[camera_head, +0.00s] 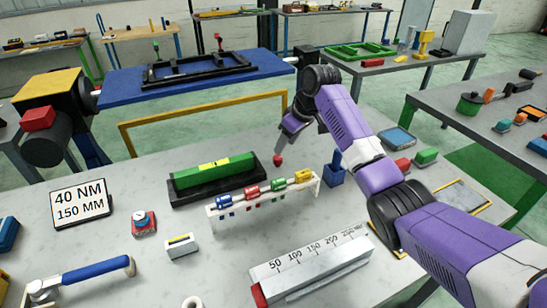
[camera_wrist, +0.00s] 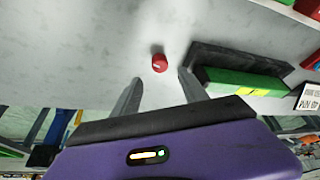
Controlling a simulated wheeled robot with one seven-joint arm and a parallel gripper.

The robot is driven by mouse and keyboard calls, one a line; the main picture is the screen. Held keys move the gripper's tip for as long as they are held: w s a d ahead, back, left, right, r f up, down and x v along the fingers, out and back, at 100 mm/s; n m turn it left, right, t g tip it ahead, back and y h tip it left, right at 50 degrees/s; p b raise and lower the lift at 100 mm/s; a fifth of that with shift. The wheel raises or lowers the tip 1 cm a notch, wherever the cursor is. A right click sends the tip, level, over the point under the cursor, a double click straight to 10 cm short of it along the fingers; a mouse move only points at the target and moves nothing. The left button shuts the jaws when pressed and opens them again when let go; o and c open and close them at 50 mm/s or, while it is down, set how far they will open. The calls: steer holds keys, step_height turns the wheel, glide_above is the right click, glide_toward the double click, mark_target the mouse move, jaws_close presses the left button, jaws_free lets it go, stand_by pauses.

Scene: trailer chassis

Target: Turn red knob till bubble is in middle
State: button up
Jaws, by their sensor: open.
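A small red knob (camera_head: 278,160) stands on the grey table, just right of the black tray's end; it also shows in the wrist view (camera_wrist: 159,63). A green level (camera_head: 212,172) with a yellow vial lies in a black tray (camera_head: 185,197); it also shows in the wrist view (camera_wrist: 235,84). The vial has dark marks, but the bubble is too small to place. My gripper (camera_head: 282,147) is open and points down above the knob. In the wrist view its fingertips (camera_wrist: 160,77) are spread to either side of the knob, apparently without touching it.
A white rack (camera_head: 222,208) with several coloured cylinders stands in front of the level. A blue block (camera_head: 335,172) stands right of the knob. A long scale block (camera_head: 310,272) lies near the front. A sign (camera_head: 81,203) stands at left.

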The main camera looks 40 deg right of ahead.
mark_target(278, 157)
steer(key=x, duration=0.7)
steer(key=shift+w+f+p, duration=0.1)
steer(key=shift+f+p, duration=0.1)
steer(key=shift+p, duration=0.1)
steer(key=shift+c, duration=0.2)
jaws_close()
